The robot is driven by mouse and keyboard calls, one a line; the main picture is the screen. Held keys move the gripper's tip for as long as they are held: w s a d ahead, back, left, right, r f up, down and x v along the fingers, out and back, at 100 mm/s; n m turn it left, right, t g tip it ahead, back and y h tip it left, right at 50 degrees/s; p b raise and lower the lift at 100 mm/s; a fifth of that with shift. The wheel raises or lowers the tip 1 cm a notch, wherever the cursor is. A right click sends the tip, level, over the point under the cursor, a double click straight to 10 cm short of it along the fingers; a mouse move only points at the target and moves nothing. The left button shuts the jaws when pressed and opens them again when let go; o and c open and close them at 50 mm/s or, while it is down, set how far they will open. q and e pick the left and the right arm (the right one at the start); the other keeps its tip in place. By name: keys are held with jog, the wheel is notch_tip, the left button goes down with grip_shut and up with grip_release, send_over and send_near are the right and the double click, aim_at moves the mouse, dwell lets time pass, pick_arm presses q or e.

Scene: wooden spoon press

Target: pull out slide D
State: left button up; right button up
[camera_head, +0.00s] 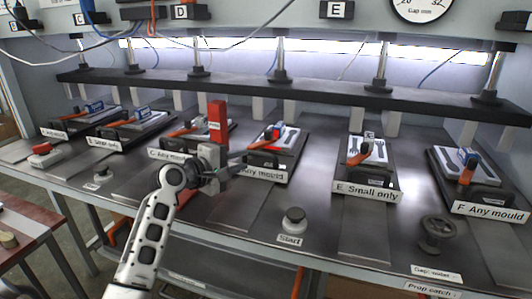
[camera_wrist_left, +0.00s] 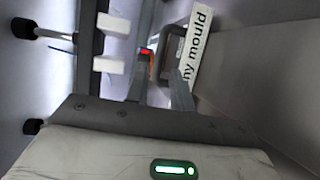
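Slide D, a dark tray (camera_head: 291,150) between slides C and E, carries a light mould with dark shapes, a small red piece (camera_head: 276,132) and an orange lever (camera_head: 261,144). Its front label (camera_head: 265,174) reads "Any mould"; its letter is hidden behind my left gripper. My left gripper (camera_head: 240,165) is open at the label's left end. In the left wrist view, my fingers (camera_wrist_left: 160,75) stand apart near a dark loop handle (camera_wrist_left: 172,48) beside the label (camera_wrist_left: 196,48). I cannot tell whether they touch the handle. My right gripper is not in view.
Slide E (camera_head: 366,186) and slide F (camera_head: 486,209) lie to the right. A Start button (camera_head: 292,220) stands in front on the metal bench. A dark press bar (camera_head: 320,92) spans above the slides.

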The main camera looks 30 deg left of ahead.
aim_at(259, 155)
pick_arm(q)
jog(key=x, duration=1)
jog(key=shift+w+f+b, duration=0.1)
jog(key=shift+w+b, duration=0.05)
jog(key=shift+b, duration=0.15)
grip_shut()
